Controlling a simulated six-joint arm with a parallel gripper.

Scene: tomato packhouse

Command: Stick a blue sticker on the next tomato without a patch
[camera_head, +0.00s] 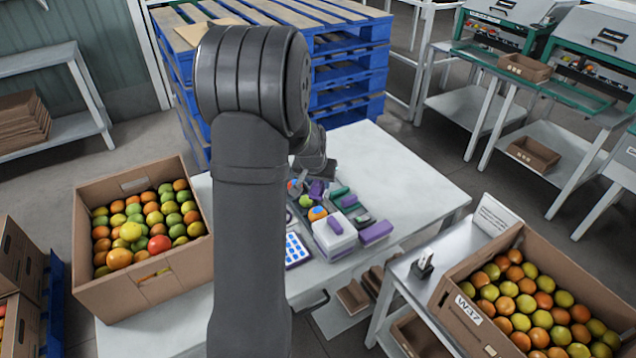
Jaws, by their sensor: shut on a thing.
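My gripper (318,176) is over the worktable, partly hidden behind my own arm. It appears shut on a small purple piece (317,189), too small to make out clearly. A sheet of blue stickers (297,250) lies on the table, its left side hidden by my arm. Close to the gripper, an orange tomato (317,214) shows a blue patch. A green tomato (305,201) lies just behind it, with no patch that I can make out. Another orange tomato (292,187) at the arm's edge seems to carry some blue.
A white box with a purple top (335,239) and a purple block (376,233) stand right of the sticker sheet. A tomato-filled carton (170,275) stands at left, another (461,313) at right. The worktable (400,175) is clear at its far right. Blue pallets (350,75) stand behind.

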